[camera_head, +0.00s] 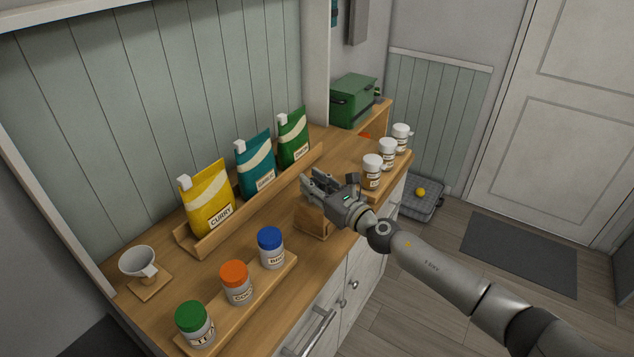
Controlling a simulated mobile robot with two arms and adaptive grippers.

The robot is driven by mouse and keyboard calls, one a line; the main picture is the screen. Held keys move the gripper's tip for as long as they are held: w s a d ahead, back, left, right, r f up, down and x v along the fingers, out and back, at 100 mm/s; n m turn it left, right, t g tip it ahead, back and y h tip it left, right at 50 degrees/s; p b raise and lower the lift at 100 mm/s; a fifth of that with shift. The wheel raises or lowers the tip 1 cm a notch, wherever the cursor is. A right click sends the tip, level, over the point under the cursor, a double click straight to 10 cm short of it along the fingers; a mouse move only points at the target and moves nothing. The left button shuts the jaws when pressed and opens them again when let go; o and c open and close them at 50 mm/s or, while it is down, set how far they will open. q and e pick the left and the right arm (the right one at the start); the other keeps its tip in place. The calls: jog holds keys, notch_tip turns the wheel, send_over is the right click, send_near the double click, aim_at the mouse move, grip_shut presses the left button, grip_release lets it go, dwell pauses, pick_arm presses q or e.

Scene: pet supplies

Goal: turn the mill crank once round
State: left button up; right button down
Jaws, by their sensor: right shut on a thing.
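The mill (313,221) is a wooden block near the front edge of the counter, in the middle of the head view. My right gripper (308,186) reaches in from the lower right and sits right above the mill. It is shut on the mill crank, which its fingers and hand hide almost fully. The hand also covers the top of the mill, so the crank's angle cannot be told. My left gripper is not in view.
Yellow (208,199), teal (256,167) and green (293,139) pouches stand in a rack behind the mill. Blue-, orange- and green-lidded jars (237,284) stand front left, white-lidded jars (372,172) right. A funnel (139,263) sits far left. A green box (353,101) stands behind.

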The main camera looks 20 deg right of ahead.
jog(key=c, duration=1.2)
grip_release()
jog(key=shift+a, duration=0.1)
jog(key=shift+s+d, duration=0.3)
jog(key=shift+s, duration=0.1)
jog(key=v, duration=1.1)
jog(key=shift+s+a, duration=0.1)
